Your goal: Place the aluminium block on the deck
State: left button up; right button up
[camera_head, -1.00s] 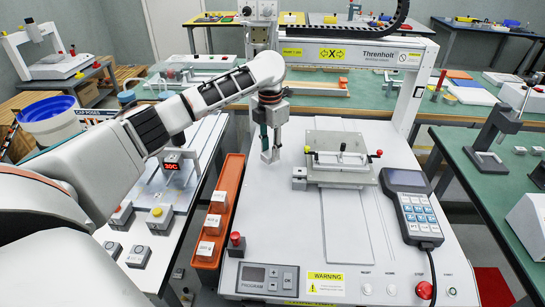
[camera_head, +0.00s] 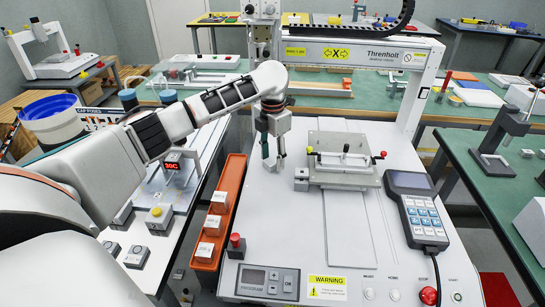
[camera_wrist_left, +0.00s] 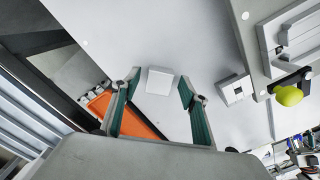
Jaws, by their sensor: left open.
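The aluminium block (camera_wrist_left: 160,80) is a small pale grey block that sits on the white deck (camera_wrist_left: 135,28) in the left wrist view. It lies between and just beyond the fingertips, with a gap on each side. In the head view it is hard to tell from the fingertips. My left gripper (camera_head: 273,160) points down at the deck, left of the clamp fixture. Its teal-padded fingers are spread open around the block in the left wrist view (camera_wrist_left: 160,86). My right gripper is not in view.
A clamp fixture (camera_head: 340,176) with a small grey block (camera_head: 301,179) at its left corner stands right of the gripper. An orange tray (camera_head: 228,185) with labelled blocks runs along the left. The gantry beam (camera_head: 350,52) crosses behind. A pendant (camera_head: 415,210) lies right.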

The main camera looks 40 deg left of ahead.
aim_at(273, 160)
pick_arm(q)
notch_tip(273, 160, up, 6)
jog(key=shift+w+r+p, duration=0.1)
jog(key=shift+p, duration=0.95)
notch_tip(273, 160, up, 6)
jog(key=p, duration=0.2)
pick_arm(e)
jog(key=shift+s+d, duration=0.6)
pick_arm(q)
jog(key=shift+r, duration=0.1)
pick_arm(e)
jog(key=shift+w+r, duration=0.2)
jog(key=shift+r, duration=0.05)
